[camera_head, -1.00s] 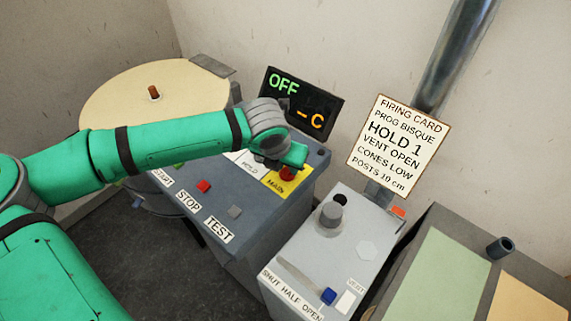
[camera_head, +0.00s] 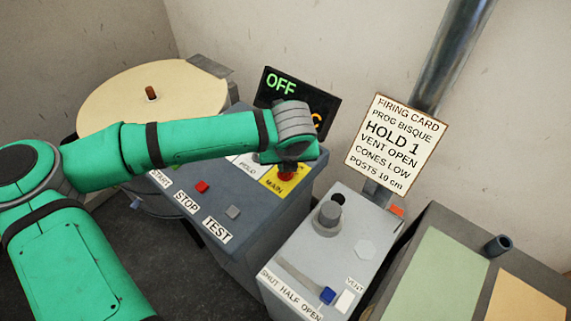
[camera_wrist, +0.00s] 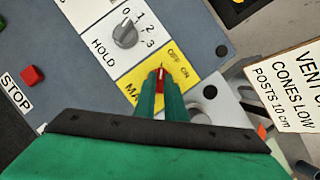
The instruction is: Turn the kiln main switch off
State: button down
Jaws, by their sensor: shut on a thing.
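The kiln main switch (camera_wrist: 160,79) is a red handle on a yellow plate marked MAIN, OFF and ON. It also shows in the head view (camera_head: 286,174). My gripper (camera_wrist: 161,77) is shut on the red handle, one green finger on each side. In the wrist view the handle's tip points up, roughly toward the OFF word; its exact angle is hard to tell. In the head view my gripper (camera_head: 287,163) is above the switch, and its hand hides part of the panel. The display (camera_head: 294,97) reads OFF in green.
The HOLD dial (camera_wrist: 125,36) sits beside the yellow plate. A red button (camera_head: 202,187) and a grey button (camera_head: 233,211) lie nearer the panel's front. The vent box (camera_head: 325,255) stands to the right, with the firing card (camera_head: 396,143) behind it.

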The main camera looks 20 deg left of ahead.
jog(key=shift+s+f, duration=0.1)
jog(key=shift+f, duration=0.05)
jog(key=c, duration=1.8)
grip_release()
jog(key=v, duration=1.1)
jog(key=shift+w, duration=0.2)
